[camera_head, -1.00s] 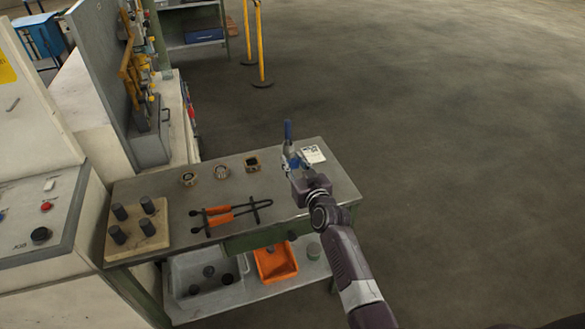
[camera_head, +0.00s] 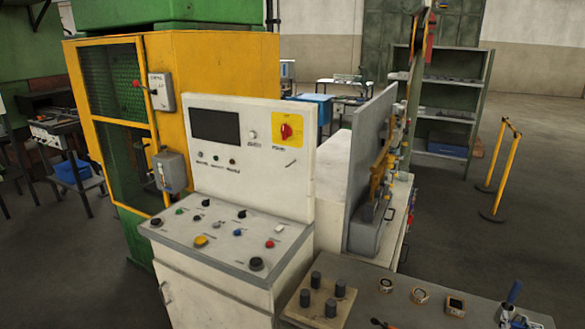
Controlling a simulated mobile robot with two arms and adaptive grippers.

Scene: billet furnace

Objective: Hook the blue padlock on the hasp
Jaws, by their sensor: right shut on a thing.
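My right gripper (camera_head: 511,315) is at the bottom right corner, over the grey table, mostly cut off by the frame edge. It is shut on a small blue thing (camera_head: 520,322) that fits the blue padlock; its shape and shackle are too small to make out. I cannot make out the hasp for sure. A red rotary switch on a yellow plate (camera_head: 286,131) is on the white control panel. A grey box (camera_head: 170,172) hangs on the yellow cage. My left gripper is not in view.
The table (camera_head: 400,306) carries a block with dark pegs (camera_head: 322,300) and several small ring-like parts. The control desk (camera_head: 225,238) with buttons stands left of it. A grey upright board (camera_head: 370,150) rises behind. Yellow posts (camera_head: 505,170) stand right, with open floor around them.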

